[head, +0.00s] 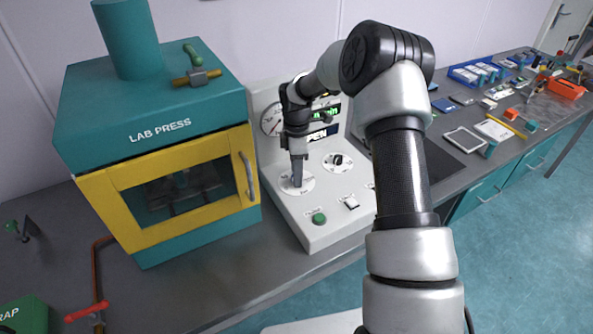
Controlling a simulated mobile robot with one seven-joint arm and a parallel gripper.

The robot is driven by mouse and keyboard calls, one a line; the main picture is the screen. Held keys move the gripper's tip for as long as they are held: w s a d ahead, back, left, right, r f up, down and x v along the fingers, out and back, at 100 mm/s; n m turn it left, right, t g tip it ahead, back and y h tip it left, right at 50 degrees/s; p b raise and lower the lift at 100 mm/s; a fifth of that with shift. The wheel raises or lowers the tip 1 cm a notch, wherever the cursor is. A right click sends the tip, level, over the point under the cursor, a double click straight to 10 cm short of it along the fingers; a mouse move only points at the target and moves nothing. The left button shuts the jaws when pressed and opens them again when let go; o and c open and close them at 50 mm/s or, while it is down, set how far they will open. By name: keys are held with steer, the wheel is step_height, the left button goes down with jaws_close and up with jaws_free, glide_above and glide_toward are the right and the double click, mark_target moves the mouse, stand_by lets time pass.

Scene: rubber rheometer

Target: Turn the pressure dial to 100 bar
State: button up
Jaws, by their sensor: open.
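The white control console (333,230) stands right of the lab press. Two round white dial plates lie on its sloped top. My gripper (297,181) points down over the left dial (308,184), with its open fingers at the dial's middle. The fingers hide the left knob, and I cannot tell whether they touch it. The right dial (346,168) has a black knob and is free. The dial labels are too small to read, so I cannot tell which is the pressure dial or its setting. A round gauge (269,121) is partly hidden behind my wrist.
The teal lab press (158,127) with its yellow-framed door (118,212) stands close on the left. A green button (319,217) and a small switch (351,203) sit at the console's front. Green displays (327,134) are partly covered. Tools and trays crowd the bench at right.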

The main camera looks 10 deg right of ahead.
steer(key=c, duration=1)
steer(key=shift+c, duration=0.2)
